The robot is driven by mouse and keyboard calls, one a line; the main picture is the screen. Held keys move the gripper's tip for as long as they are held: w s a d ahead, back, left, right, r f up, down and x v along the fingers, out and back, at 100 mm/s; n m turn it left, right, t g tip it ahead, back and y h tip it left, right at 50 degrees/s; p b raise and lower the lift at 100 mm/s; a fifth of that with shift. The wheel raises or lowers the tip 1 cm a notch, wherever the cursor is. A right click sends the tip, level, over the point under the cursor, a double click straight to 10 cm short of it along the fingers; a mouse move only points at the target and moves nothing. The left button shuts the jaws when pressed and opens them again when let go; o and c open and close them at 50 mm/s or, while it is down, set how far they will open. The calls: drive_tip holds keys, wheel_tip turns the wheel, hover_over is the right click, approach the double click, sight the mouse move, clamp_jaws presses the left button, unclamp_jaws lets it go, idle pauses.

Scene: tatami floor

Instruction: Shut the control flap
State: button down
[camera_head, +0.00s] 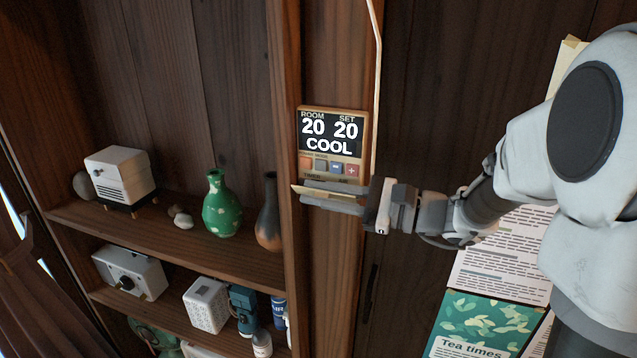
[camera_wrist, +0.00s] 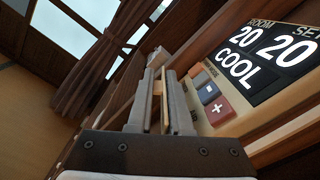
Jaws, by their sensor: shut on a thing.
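The wall control panel (camera_head: 333,140) is on the wooden post. Its screen reads ROOM 20, SET 20, COOL, with a row of small buttons below. It also shows at the right of the wrist view (camera_wrist: 262,70). The control flap (camera_head: 322,191) is a thin tan strip at the panel's lower edge, standing outward so that the buttons are uncovered. My gripper (camera_head: 305,196) comes in from the right and is shut on the flap. In the wrist view the fingers (camera_wrist: 162,80) have a tan edge of the flap (camera_wrist: 158,89) between them. The fingers hide part of the flap.
Left of the post, shelves hold a green vase (camera_head: 221,205), a dark vase (camera_head: 268,214), a white device (camera_head: 122,177) and several smaller things. A pale cable (camera_head: 377,90) runs down beside the panel. Posters (camera_head: 485,325) hang at the lower right, behind my arm.

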drive_tip(key=shift+w+d+r+m+p, duration=0.1)
drive_tip(key=shift+w+r+m+p, duration=0.05)
drive_tip(key=shift+m+p, duration=0.5)
drive_tip(key=shift+w+r+m+p, duration=0.1)
drive_tip(key=shift+m+p, duration=0.4)
drive_tip(key=shift+m, duration=0.45)
drive_tip(key=c, duration=0.9)
unclamp_jaws()
drive_tip(key=shift+c, duration=0.2)
drive_tip(key=shift+o, duration=0.2)
drive_tip(key=shift+r, duration=0.1)
